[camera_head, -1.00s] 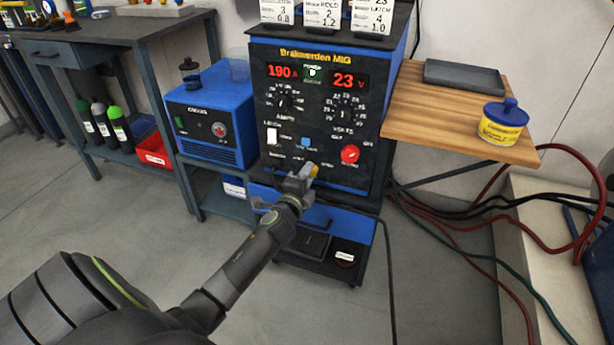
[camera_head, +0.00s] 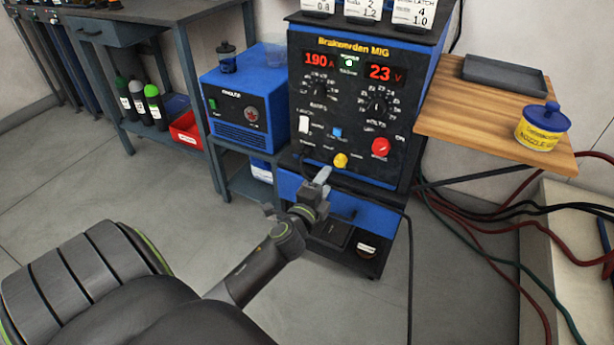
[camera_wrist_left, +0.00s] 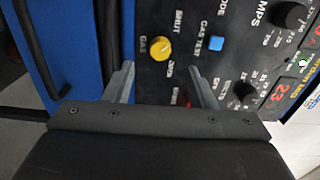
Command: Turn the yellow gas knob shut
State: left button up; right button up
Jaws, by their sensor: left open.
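The yellow gas knob (camera_head: 341,160) sits low on the black front panel of the welder (camera_head: 350,110). It also shows in the left wrist view (camera_wrist_left: 160,48), between the fingers in the picture and beyond their tips, with "GAS" and "SHUT" printed near it. My left gripper (camera_head: 322,176) is just below and left of the knob in the head view, apart from it. In the wrist view the left gripper (camera_wrist_left: 162,85) has its two fingers wide apart with nothing between them. My right gripper is not in view.
A red knob (camera_head: 381,147), a blue button (camera_head: 337,132) and a white switch (camera_head: 305,124) are close to the gas knob. A blue cooler (camera_head: 243,100) stands left. A wooden side shelf (camera_head: 470,115) sticks out right, with cables below.

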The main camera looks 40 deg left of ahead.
pick_arm(q)
jog(key=v, duration=0.9)
jog(key=shift+s, duration=0.4)
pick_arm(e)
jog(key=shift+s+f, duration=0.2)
